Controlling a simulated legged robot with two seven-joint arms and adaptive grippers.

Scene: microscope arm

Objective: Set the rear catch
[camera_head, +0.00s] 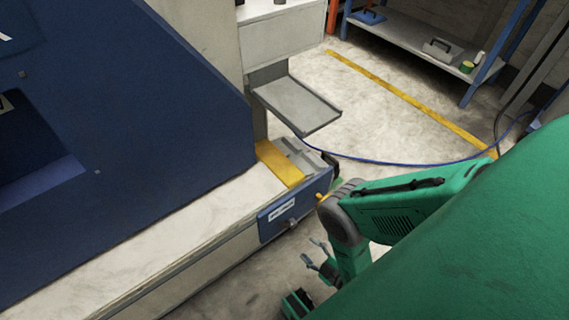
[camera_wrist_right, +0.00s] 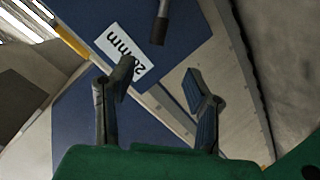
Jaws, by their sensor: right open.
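A blue panel (camera_head: 312,190) with a white label (camera_head: 281,211) is on the end of the machine's low bed in the head view. A small dark knob (camera_head: 292,223) is below the label. In the right wrist view the label (camera_wrist_right: 124,50) shows on the blue panel (camera_wrist_right: 88,12), with a dark rod-like handle (camera_wrist_right: 160,25) beside it. I cannot tell whether this handle is the rear catch. My right gripper (camera_head: 313,252) is open and empty, below and to the right of the label. Its two fingers (camera_wrist_right: 158,84) are apart in the wrist view, with the handle beyond them.
A yellow strip (camera_head: 279,164) lies on the bed beside the large blue housing (camera_head: 130,110). A grey tray (camera_head: 297,103) juts out above. A blue cable (camera_head: 400,162) crosses the floor. A shelf (camera_head: 405,33) stands at the back right. Floor between is clear.

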